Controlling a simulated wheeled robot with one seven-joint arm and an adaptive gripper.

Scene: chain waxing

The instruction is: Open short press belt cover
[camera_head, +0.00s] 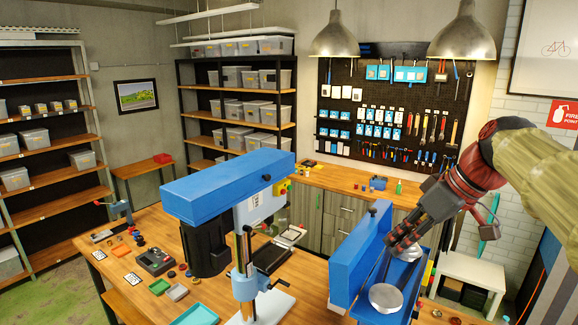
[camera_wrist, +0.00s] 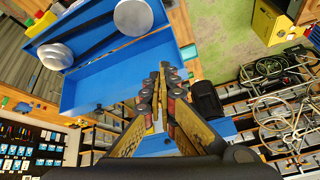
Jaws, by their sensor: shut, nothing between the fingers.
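The short press's blue belt cover (camera_head: 358,258) stands swung up, tilted on edge along the left side of its housing (camera_head: 378,318). Two silver pulleys (camera_head: 386,297) lie exposed in the housing, and they also show in the wrist view (camera_wrist: 133,18). The blue cover fills much of the wrist view's upper middle (camera_wrist: 115,85). My gripper (camera_head: 396,246) is shut and empty, just right of the raised cover and above the far pulley. In the wrist view its closed fingertips (camera_wrist: 161,70) are in front of the blue cover; I cannot tell whether they touch it.
A taller press with a closed blue cover (camera_head: 228,185) stands to the left on the wooden workbench (camera_head: 150,222). Trays and small parts lie around it. A pegboard of tools (camera_head: 392,112) hangs behind. A white side table (camera_head: 470,270) stands at the right.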

